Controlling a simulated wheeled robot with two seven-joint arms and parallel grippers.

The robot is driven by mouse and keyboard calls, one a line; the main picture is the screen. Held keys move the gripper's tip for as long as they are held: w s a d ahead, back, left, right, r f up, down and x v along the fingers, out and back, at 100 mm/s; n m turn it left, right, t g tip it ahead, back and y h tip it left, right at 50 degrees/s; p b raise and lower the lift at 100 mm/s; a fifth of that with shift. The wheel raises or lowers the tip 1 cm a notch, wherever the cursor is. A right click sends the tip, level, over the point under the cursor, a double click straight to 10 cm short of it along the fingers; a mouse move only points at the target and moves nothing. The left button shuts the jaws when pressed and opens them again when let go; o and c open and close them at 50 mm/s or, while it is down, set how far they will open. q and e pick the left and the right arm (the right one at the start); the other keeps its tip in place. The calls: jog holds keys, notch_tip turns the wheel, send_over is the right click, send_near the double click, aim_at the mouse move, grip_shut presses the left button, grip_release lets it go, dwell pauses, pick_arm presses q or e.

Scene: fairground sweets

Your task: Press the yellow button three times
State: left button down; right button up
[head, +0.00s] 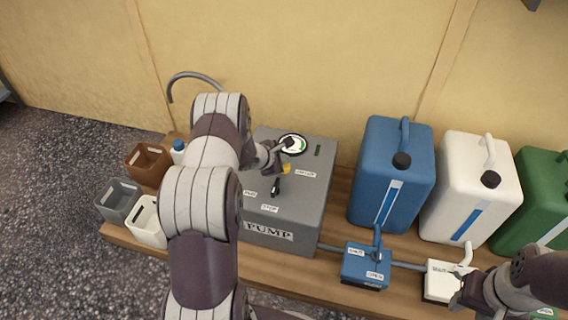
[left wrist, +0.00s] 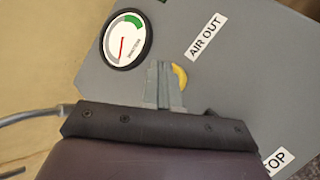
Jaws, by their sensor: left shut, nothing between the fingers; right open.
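The yellow button (head: 286,168) is on the top of the grey pump box (head: 310,205), near the "AIR OUT" label. In the left wrist view the yellow button (left wrist: 180,76) shows as a crescent, partly hidden behind my left gripper's fingertips (left wrist: 162,70). My left gripper (head: 278,160) is shut and empty, its tips right at the button's edge in the picture; I cannot tell whether they touch it. My right gripper (head: 462,293) is at the lower right, by the white valve block (head: 440,282), and is open.
A round gauge (head: 292,144) and a black switch (head: 275,187) are also on the pump box. Blue (head: 392,180), white (head: 470,190) and green (head: 540,205) canisters stand at the right. A blue valve block (head: 365,266) sits in front. Small bins (head: 122,200) stand at the left.

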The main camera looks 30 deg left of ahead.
pick_arm(q)
jog(key=shift+f+b, duration=0.3)
jog(key=shift+f, duration=0.05)
jog(key=shift+r, duration=0.1)
dwell(0.5)
jog(key=shift+r+p, duration=0.85)
jog(key=shift+r, duration=0.25)
jog(key=shift+b, duration=0.3)
jog(key=shift+f+b, duration=0.3)
jog(key=shift+b, duration=0.2)
